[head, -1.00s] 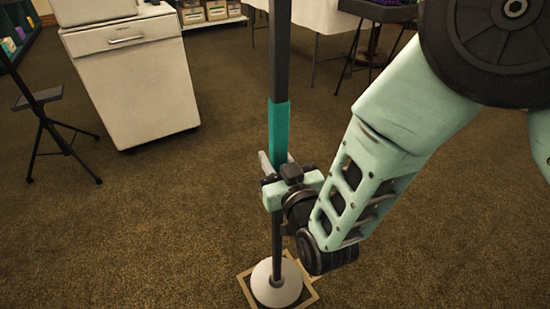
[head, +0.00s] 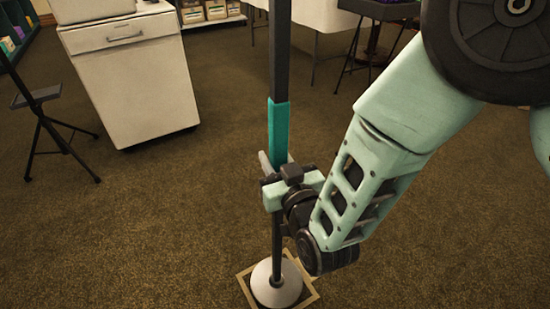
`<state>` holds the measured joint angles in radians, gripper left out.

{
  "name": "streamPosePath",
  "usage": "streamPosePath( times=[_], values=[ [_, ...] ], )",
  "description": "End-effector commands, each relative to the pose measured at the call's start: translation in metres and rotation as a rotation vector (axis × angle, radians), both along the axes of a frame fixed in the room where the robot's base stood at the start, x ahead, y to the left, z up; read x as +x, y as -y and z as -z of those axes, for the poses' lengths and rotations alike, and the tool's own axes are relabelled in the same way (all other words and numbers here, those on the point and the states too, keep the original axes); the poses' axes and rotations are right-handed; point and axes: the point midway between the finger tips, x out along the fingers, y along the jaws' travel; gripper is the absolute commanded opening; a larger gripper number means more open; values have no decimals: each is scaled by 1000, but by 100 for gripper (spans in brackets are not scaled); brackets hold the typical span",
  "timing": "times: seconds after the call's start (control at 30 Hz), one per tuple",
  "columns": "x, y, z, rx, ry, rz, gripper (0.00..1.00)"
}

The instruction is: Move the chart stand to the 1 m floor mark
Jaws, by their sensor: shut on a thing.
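The chart stand (head: 278,130) is a dark upright pole with a teal sleeve and a round white base (head: 276,287). Its top is out of the frame. My gripper (head: 275,180) is shut on the pole at the lower end of the teal sleeve. The base stands over a tan square outline (head: 311,288) on the carpet, which looks like a floor mark; no label on it can be read. The base hides the middle of the outline.
A white cabinet (head: 135,85) stands at the back left. A black tripod stand (head: 45,125) is at the left edge. A white-covered table (head: 310,15) and a dark tray on legs (head: 380,10) are at the back. The carpet around the base is clear.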

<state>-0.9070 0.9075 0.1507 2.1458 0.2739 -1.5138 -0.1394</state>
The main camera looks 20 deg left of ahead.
Motion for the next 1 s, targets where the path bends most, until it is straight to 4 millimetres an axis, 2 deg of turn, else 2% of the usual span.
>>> streamPosePath(
  times=[0.53, 1.0],
  values=[
    [1, -1, 1, 5, 5, 0, 0],
    [0, -1, 12, 5, 5, 0, 0]
  ],
)
